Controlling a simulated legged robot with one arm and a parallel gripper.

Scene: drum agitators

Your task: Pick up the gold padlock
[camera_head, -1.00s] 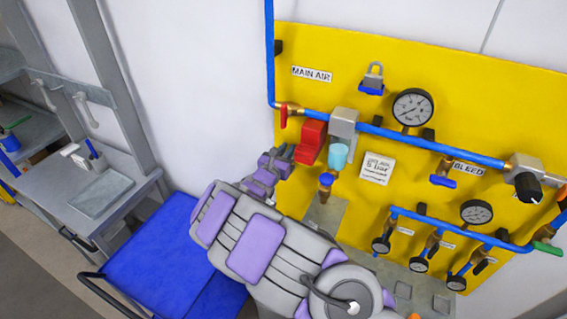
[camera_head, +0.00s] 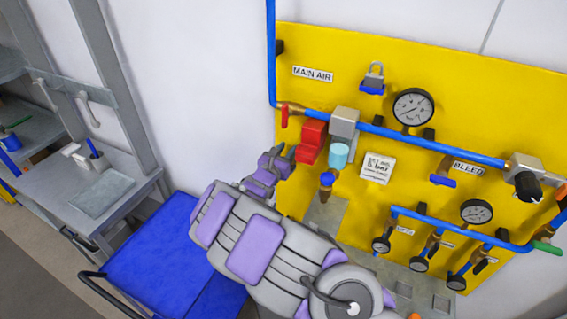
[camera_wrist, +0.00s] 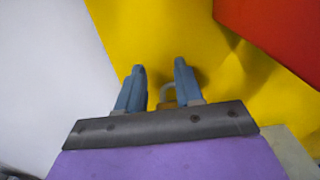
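In the wrist view, my gripper (camera_wrist: 159,66) is open, its two blue-grey fingers spread apart in front of the yellow panel. Between them shows a small grey shackle with a bit of gold-brown body (camera_wrist: 168,103) below it, which looks like the gold padlock. Most of its body is hidden by the gripper's dark front plate. The shackle lies close to the right finger; I cannot tell whether they touch.
The yellow panel (camera_head: 470,110) carries blue pipes, gauges and a red block (camera_head: 311,141) just right of my gripper. A blue padlock (camera_head: 372,80) hangs higher up. A blue cart (camera_head: 150,262) and a grey bench (camera_head: 105,195) stand at the left.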

